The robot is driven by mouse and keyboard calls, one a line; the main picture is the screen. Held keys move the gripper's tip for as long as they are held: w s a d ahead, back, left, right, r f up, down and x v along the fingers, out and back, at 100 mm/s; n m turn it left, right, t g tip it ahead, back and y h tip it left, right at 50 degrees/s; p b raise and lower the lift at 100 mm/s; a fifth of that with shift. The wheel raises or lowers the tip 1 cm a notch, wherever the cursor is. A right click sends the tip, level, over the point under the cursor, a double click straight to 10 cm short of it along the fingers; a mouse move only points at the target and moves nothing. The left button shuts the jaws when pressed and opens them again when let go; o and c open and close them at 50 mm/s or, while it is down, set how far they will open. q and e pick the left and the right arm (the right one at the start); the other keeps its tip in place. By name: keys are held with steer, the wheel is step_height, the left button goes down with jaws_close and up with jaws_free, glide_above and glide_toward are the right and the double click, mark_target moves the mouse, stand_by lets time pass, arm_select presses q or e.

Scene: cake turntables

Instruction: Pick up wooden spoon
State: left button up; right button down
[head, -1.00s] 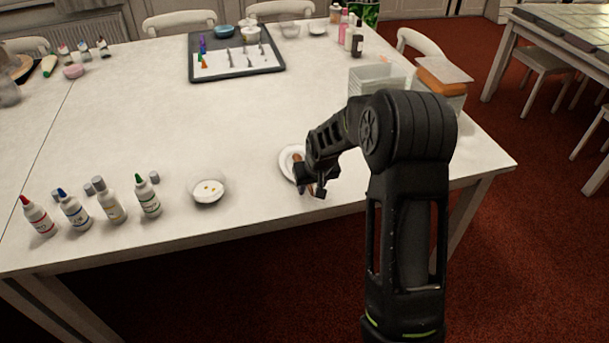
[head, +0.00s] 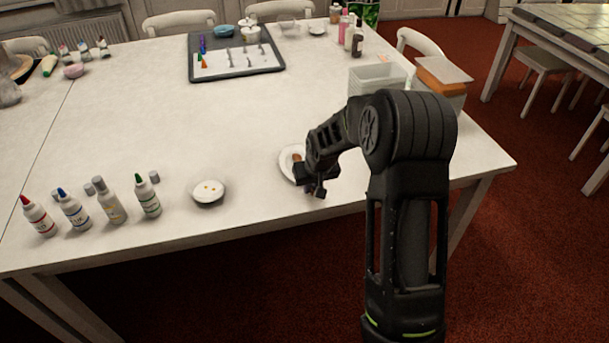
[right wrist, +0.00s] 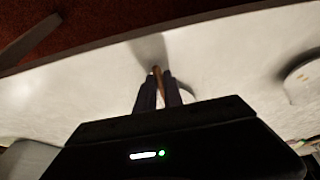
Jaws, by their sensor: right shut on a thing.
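The wooden spoon (head: 297,157) shows as a small brown part over a white plate (head: 285,163) near the table's front edge; the rest is hidden behind my right gripper. My right gripper (head: 314,189) points down at the plate's near right side and is shut on the spoon. In the right wrist view, the brown spoon (right wrist: 157,72) sits between the two dark fingertips (right wrist: 160,80). Whether the spoon touches the plate or table is unclear. My left gripper is not in view.
A dark tray (head: 237,57) with piping tips is at the back. A white basket (head: 377,77) stands behind my arm. The table's middle is clear.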

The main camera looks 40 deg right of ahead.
step_height(320, 180, up, 10)
steer(key=shift+b, duration=0.3)
stand_by(0.3)
stand_by(0.5)
